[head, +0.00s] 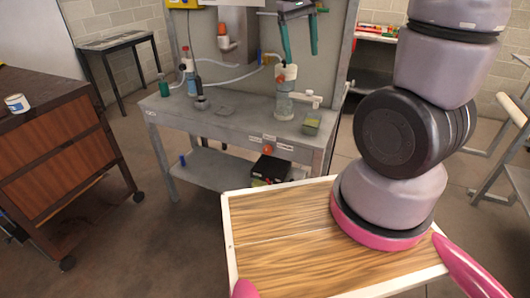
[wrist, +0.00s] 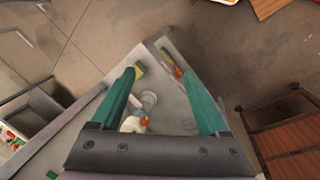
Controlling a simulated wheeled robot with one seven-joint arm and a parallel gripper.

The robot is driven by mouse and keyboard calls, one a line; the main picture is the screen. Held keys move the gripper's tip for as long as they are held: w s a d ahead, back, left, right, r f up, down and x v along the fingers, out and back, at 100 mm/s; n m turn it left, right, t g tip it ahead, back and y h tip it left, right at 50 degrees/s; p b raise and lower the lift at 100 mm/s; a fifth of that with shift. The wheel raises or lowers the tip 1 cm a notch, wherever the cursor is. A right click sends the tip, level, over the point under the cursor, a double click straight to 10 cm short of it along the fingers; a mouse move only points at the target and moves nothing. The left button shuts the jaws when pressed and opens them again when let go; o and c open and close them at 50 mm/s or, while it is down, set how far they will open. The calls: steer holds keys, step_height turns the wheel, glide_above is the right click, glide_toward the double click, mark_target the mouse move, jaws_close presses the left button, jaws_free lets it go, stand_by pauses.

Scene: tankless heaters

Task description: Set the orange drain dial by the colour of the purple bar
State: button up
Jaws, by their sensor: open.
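An orange dial (head: 267,149) sits on the front edge of the grey workbench (head: 215,118), beside white labels. I cannot make out a purple bar in either view. My gripper (head: 301,56) has teal fingers spread apart and empty, above the back right of the bench and well away from the dial. In the wrist view the open fingers (wrist: 160,74) point down over the bench. A clear bottle with a white top (head: 284,95) stands below the gripper. In the wrist view an orange part (wrist: 145,121) shows by the bottle; I cannot tell whether it is a dial.
A green-yellow sponge (head: 312,122) lies at the bench's right. A black box (head: 270,170) is on the lower shelf. A brown cabinet (head: 60,145) stands left, with open floor between.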

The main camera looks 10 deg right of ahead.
steer(key=w+a+f+n+t+h, duration=0.25)
steer(key=w+f+n+h, duration=0.2)
steer(key=f, duration=0.75)
steer(key=w+a+f+n+t+h, duration=0.2)
steer(key=w+a+f+n+h, duration=0.3)
steer(key=f, duration=0.6)
steer(key=w+a+f+n+t+h, duration=0.1)
steer(key=a+f+n+t+h, duration=0.1)
steer(key=f+n, duration=0.75)
steer(key=n+t+y, duration=0.3)
steer(key=n+t, duration=0.2)
steer(key=t, duration=0.2)
glide_toward(266, 151)
steer(key=shift+h, duration=0.25)
steer(key=x, duration=0.9)
steer(key=shift+f, duration=0.1)
jaws_close()
